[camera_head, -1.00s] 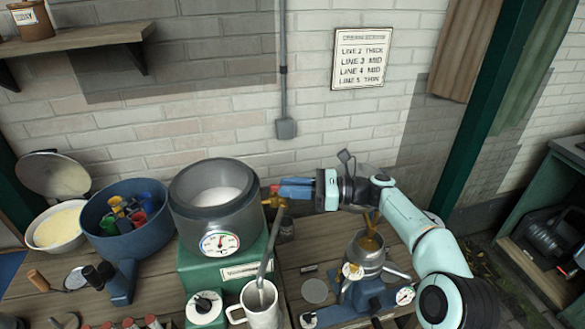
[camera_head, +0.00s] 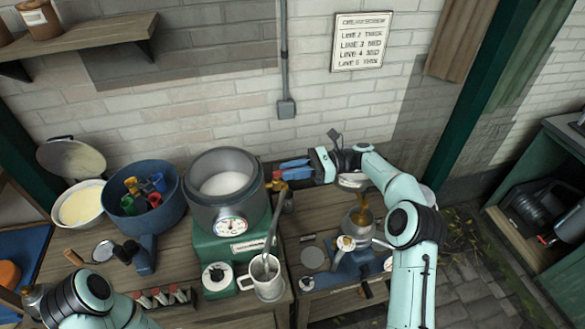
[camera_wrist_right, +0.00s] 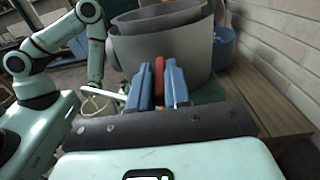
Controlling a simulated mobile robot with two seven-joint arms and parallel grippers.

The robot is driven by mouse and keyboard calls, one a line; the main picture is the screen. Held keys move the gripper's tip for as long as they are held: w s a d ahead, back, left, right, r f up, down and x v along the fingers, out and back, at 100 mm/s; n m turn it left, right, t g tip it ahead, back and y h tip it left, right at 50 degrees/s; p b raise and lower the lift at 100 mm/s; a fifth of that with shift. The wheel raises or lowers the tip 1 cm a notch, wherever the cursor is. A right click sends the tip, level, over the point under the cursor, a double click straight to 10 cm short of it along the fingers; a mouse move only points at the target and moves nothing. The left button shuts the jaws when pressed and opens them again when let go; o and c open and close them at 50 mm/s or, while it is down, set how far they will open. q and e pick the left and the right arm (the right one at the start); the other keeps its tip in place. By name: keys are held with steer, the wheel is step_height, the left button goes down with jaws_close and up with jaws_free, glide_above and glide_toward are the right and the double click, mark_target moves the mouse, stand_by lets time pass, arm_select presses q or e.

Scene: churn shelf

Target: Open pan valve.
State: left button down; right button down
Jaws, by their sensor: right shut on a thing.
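The grey pan (camera_head: 226,200) with pale liquid stands on a green base (camera_head: 225,245) left of centre. Its valve (camera_head: 275,174) is a small brass and red fitting on the pan's right side. My right gripper (camera_head: 288,168) reaches in from the right at the valve. In the right wrist view, its blue fingers (camera_wrist_right: 157,90) are shut on the upright red valve handle (camera_wrist_right: 159,76), with the pan wall behind it.
A blue tub (camera_head: 150,215) with coloured items and a cream-filled bowl (camera_head: 80,206) stand left of the pan. A metal jug (camera_head: 358,222) under an amber stream stands on the right, below my right arm. A rack of red-topped jars (camera_head: 165,297) is at the front.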

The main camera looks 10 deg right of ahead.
stand_by(0.3)
steer(key=c, duration=1.2)
jaws_free()
steer(key=shift+a, duration=0.1)
steer(key=shift+o, duration=0.2)
steer(key=d, duration=0.7)
steer(key=shift+d, duration=0.25)
